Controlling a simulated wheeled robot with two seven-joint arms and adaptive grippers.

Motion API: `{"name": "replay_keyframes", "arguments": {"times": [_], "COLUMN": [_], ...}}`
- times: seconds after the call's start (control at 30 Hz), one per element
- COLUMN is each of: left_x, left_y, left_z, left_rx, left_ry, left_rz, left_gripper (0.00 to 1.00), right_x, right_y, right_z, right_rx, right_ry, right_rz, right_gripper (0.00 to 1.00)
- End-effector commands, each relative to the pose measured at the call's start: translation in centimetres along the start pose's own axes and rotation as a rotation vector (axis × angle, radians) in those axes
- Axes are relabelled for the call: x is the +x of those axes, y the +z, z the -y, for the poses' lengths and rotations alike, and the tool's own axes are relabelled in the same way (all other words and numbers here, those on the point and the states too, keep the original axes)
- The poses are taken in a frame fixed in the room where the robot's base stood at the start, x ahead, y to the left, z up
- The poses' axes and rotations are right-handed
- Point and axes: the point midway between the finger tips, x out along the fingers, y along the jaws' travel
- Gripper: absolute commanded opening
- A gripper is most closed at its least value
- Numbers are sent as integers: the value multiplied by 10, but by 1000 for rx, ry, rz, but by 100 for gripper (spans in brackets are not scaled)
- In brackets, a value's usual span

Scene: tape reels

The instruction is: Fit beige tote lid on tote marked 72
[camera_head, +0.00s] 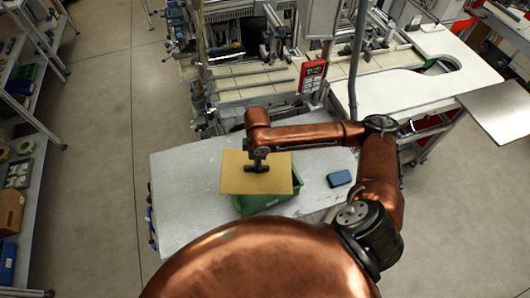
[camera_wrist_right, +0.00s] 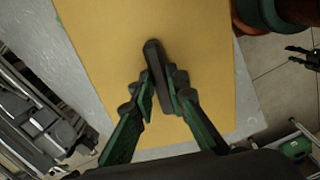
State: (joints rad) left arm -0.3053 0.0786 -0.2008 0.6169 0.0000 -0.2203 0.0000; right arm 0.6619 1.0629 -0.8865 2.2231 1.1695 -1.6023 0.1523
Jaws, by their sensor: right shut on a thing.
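The beige tote lid (camera_head: 230,184) is a flat tan panel, seen over the green tote (camera_head: 262,205) on the grey table. It covers most of the tote from above; green walls show at its right and front edges. I cannot tell whether the lid touches the rim. My right gripper (camera_head: 257,168) is above the lid's middle, shut on its dark handle (camera_wrist_right: 154,66). In the right wrist view the lid (camera_wrist_right: 105,40) fills the middle. No marking 72 is readable on the tote. My left gripper is not seen in the head view.
A small blue box (camera_head: 339,178) lies on the table (camera_head: 180,185) right of the tote. The table's left part is clear. Machinery with a tiled conveyor (camera_head: 250,82) stands behind. A shelf rack (camera_head: 35,150) is at far left, across open floor.

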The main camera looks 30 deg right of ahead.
Motion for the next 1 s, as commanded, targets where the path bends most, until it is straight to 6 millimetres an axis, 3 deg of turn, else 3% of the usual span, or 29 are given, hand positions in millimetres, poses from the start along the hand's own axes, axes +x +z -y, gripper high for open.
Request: {"name": "replay_keyframes", "arguments": {"times": [0.03, 0.1, 0.37, 0.67, 1.0], "left_x": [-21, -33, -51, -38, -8], "left_y": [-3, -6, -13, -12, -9], "left_z": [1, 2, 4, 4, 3], "left_rx": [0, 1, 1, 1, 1], "left_ry": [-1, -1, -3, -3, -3], "left_rz": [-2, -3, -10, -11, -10], "left_gripper": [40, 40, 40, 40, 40], "right_x": [-10, -11, -7, 6, 33], "right_y": [5, 10, 21, 22, 22], "right_z": [-2, -5, -10, -11, -11], "right_rx": [-77, -184, -402, -419, -417], "right_ry": [-2, 0, 3, 4, 4], "right_rz": [4, 8, 16, 17, 17], "right_gripper": [0, 0, 0, 0, 0]}}
